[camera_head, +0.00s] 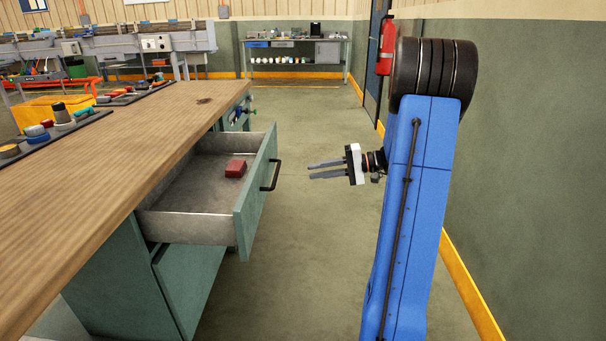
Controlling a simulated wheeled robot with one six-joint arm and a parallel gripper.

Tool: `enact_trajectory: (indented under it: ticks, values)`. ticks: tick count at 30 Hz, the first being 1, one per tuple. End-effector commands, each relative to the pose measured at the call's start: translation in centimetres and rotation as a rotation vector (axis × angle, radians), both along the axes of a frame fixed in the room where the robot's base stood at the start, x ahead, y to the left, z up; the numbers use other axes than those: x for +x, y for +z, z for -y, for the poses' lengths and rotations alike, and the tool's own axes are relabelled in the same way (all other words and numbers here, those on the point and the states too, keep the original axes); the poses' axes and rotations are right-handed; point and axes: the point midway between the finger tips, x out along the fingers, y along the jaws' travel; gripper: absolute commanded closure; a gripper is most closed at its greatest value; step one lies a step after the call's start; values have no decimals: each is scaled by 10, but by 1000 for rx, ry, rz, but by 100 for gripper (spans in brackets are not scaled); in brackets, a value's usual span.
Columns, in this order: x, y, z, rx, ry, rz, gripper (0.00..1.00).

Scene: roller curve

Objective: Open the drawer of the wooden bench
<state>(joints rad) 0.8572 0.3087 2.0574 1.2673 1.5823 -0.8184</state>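The wooden bench (130,135) stands at the left, with a wood top and green cabinet sides. Its drawer (190,226) is pulled out to the right, and its grey inside shows. A small red block (235,169) lies in the drawer. The drawer's green front carries a dark bar handle (272,175). My gripper (310,169) is to the right of the handle, apart from it. Its two fingers point left toward the handle, with a gap between them and nothing held.
A green wall (540,170) with a red fire extinguisher (386,46) stands at the right. The floor (300,240) between bench and arm is clear. Another workbench (295,42) stands far back.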

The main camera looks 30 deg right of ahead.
Motion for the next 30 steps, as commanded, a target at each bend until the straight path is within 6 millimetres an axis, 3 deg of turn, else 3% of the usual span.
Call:
enact_trajectory:
  ticks: [3,10,26,30]
  values:
    - [-8,3,13,-1,-2,0,82]
    - [-15,5,22,0,0,0,82]
    - [-16,5,21,-1,1,0,82]
    - [-18,8,8,-20,22,-17,82]
